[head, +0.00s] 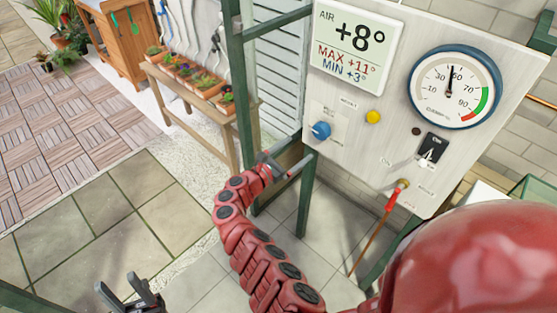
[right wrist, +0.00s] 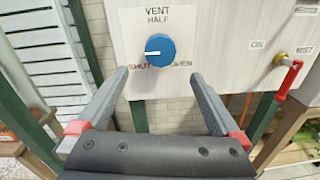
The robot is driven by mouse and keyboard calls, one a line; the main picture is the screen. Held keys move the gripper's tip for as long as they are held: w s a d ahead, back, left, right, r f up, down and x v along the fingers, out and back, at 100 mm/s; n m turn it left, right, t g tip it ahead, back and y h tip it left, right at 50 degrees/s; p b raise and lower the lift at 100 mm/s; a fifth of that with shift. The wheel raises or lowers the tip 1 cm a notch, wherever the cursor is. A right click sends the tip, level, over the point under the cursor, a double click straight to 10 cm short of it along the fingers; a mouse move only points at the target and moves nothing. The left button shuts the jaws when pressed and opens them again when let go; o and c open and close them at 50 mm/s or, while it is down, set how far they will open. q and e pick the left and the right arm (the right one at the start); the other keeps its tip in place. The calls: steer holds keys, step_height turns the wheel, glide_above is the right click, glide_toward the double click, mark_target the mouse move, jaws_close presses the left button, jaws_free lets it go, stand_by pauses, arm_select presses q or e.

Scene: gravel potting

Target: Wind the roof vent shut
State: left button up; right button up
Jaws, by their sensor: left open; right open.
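The vent knob (head: 321,130) is a blue round dial on the pale control panel, left of the yellow button. In the right wrist view the knob (right wrist: 160,53) has a white mark that points left, close to the SHUT label; HALF is above and OPEN at the lower right. My right gripper (head: 287,154) is open and empty, below and left of the knob in the head view. In the right wrist view its fingers (right wrist: 158,76) are spread to either side below the knob, apart from it. My left gripper (head: 117,281) is open and empty low at the left, over the floor.
The control panel (head: 388,160) also carries an air display (head: 357,45), a humidity gauge (head: 454,87), a black switch (head: 432,150) and a red-handled lever (head: 392,200). A green post (head: 241,90) stands left of the panel. A bench with potted plants (head: 190,75) is behind.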

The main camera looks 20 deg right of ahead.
steer(key=v, duration=0.7)
steer(key=shift+a, duration=0.2)
